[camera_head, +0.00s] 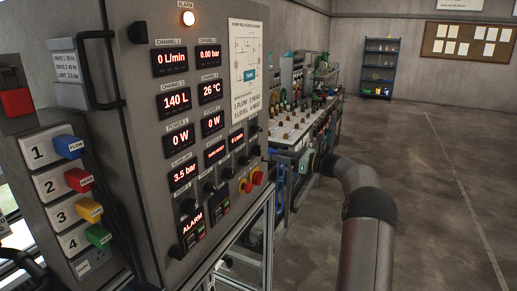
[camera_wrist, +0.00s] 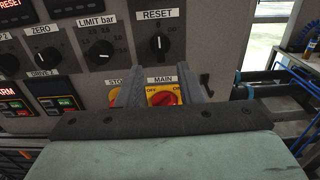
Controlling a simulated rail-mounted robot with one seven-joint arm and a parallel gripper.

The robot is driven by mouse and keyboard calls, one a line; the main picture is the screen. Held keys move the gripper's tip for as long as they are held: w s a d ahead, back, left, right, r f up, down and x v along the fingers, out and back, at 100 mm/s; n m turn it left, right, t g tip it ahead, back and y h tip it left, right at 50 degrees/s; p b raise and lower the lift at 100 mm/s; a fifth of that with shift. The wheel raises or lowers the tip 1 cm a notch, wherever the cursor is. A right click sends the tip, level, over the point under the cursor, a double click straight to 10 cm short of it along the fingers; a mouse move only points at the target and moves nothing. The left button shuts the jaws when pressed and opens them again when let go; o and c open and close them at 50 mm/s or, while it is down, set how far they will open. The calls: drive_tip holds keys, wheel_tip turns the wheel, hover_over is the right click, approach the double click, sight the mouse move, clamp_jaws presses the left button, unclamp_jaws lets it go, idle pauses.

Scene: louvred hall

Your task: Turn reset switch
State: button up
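The reset switch (camera_wrist: 159,43) is a black round knob with a light pointer mark, under a RESET label on the grey panel. It shows in the upper middle of the wrist view. My gripper (camera_wrist: 160,86) is open, its two grey fingers apart and empty. The fingertips appear just below the reset switch in the picture, and I cannot tell how far they are from the panel. The red and yellow MAIN switch (camera_wrist: 163,96) shows between the fingers. In the head view the reset switch is too small to read.
The LIMIT bar knob (camera_wrist: 99,53) and ZERO knob (camera_wrist: 44,55) sit left of the reset switch. The STOP control (camera_wrist: 116,97) is partly hidden by my left finger. A cluttered workbench (camera_head: 300,131) stands beyond the panel (camera_head: 150,110). Open floor (camera_head: 430,190) lies to the right.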

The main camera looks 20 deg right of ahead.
sight(258, 150)
drive_tip(key=p+x, duration=0.3)
drive_tip(key=x, duration=0.5)
drive_tip(key=shift+p, duration=0.3)
clamp_jaws()
idle(1.3)
